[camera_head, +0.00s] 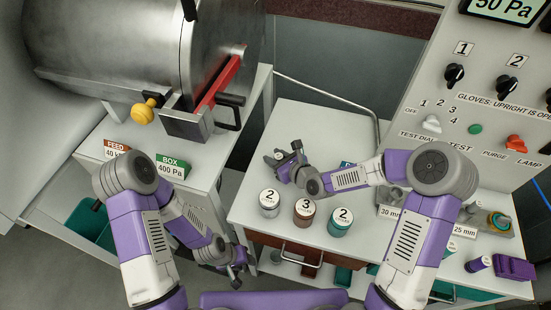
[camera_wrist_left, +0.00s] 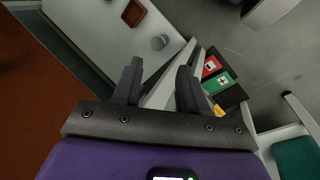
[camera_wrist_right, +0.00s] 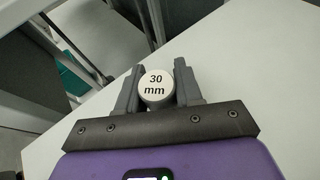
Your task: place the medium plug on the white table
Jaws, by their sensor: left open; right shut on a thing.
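My right gripper (camera_head: 287,158) is shut on a grey plug with a white round top marked "30 mm" (camera_wrist_right: 156,86). The plug sits between the two fingertips with its label facing the right wrist camera. In the head view the gripper is over the left part of the white table (camera_head: 300,120). I cannot tell whether the plug touches the table top. My left gripper (camera_head: 237,272) is open and empty, low in front of the table; its open fingers also show in the left wrist view (camera_wrist_left: 158,85).
A control panel (camera_head: 490,110) rises behind. The table's back left is clear.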

